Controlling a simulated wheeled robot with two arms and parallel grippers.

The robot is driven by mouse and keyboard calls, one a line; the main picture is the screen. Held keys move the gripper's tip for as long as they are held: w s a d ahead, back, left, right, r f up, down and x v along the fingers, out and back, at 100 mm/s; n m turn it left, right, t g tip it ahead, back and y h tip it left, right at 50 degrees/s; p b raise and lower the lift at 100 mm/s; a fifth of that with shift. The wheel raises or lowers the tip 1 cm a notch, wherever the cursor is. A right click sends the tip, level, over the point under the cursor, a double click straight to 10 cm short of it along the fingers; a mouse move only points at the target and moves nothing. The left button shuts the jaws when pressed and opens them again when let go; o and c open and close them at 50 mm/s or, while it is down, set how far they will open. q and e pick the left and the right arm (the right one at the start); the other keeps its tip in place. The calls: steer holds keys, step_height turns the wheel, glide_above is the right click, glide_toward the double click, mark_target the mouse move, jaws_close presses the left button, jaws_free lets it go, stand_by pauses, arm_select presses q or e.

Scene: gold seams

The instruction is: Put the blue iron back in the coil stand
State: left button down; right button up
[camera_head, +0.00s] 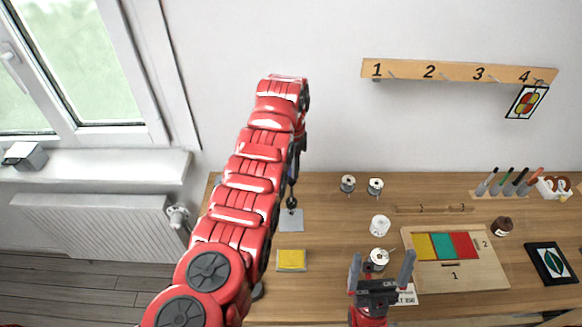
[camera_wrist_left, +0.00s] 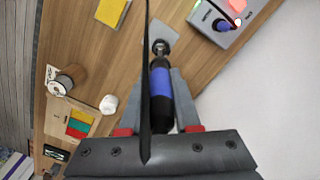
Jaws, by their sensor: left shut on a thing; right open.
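The blue iron (camera_wrist_left: 161,84) has a blue band and a dark handle. My left gripper (camera_wrist_left: 158,105) is shut on its handle; in the head view the gripper (camera_head: 297,150) is partly hidden by my arm. The iron (camera_head: 293,165) hangs roughly upright, tip end down, over a grey plate (camera_head: 291,222), which looks like the coil stand's base. A dark round part (camera_wrist_left: 160,47) sits at the iron's lower end; I cannot tell whether the tip is inside a coil. My right gripper (camera_head: 383,262) is open and empty at the bottom.
A yellow sponge (camera_head: 291,259) lies in front of the plate. A station with a blue knob (camera_wrist_left: 222,24) is beside the plate. Several spools, including a white one (camera_head: 380,225), and a board with coloured panels (camera_head: 417,240) lie to the right. A numbered rail (camera_head: 455,74) hangs behind.

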mark_target(291, 190)
arm_select(q)
steer(key=shift+f+b, duration=1.15)
steer(key=shift+f, duration=0.65)
steer(key=shift+b, duration=0.4)
steer(key=shift+f+b, duration=1.1)
steer(key=shift+f, duration=0.65)
stand_by(0.3)
steer(key=shift+b, duration=0.35)
stand_by(0.5)
steer(key=shift+f+b, duration=1)
steer(key=shift+f, duration=0.55)
stand_by(0.4)
steer(key=shift+c, duration=0.3)
jaws_free()
steer(key=shift+r, duration=0.15)
